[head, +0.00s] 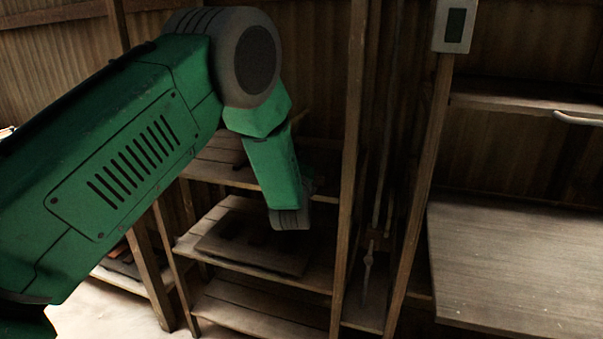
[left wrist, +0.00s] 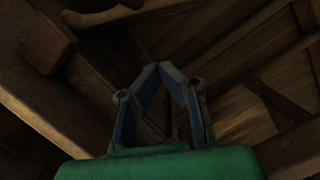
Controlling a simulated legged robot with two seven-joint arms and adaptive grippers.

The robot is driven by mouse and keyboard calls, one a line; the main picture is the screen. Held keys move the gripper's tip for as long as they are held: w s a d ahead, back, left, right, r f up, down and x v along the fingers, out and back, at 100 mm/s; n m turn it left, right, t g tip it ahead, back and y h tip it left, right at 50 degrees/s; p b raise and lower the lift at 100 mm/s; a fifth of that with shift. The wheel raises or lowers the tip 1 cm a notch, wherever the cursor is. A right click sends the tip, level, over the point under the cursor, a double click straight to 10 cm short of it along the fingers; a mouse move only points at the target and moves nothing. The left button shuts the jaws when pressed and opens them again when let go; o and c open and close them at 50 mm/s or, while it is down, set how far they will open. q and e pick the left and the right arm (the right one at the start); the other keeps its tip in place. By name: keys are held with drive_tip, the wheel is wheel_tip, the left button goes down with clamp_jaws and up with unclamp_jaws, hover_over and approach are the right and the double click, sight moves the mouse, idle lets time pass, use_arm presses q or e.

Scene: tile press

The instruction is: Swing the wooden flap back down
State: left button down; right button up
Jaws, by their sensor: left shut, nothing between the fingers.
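My left gripper (head: 290,217) hangs at the end of the green arm, in front of the wooden shelves in the head view. In the left wrist view its two fingers (left wrist: 168,70) meet at the tips, with nothing between them. A flat wooden board (head: 270,254) lies on the middle shelf just below and behind the gripper. A wide wooden panel (head: 515,270) lies flat at the right, well away from the gripper. I cannot tell which board is the flap. My right gripper is not in view.
Upright wooden posts (head: 350,150) stand right of my gripper. A grey box with a dark screen (head: 455,25) is fixed to another post. A curved handle (head: 578,119) shows at the far right. The left wrist view shows dark beams and a wooden block (left wrist: 35,42).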

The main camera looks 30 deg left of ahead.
use_arm(q)
drive_tip(key=a, duration=0.1)
drive_tip(key=a+r, duration=0.1)
drive_tip(key=s+a, duration=0.1)
drive_tip(key=shift+a+r, duration=0.25)
drive_tip(key=shift+r, duration=0.15)
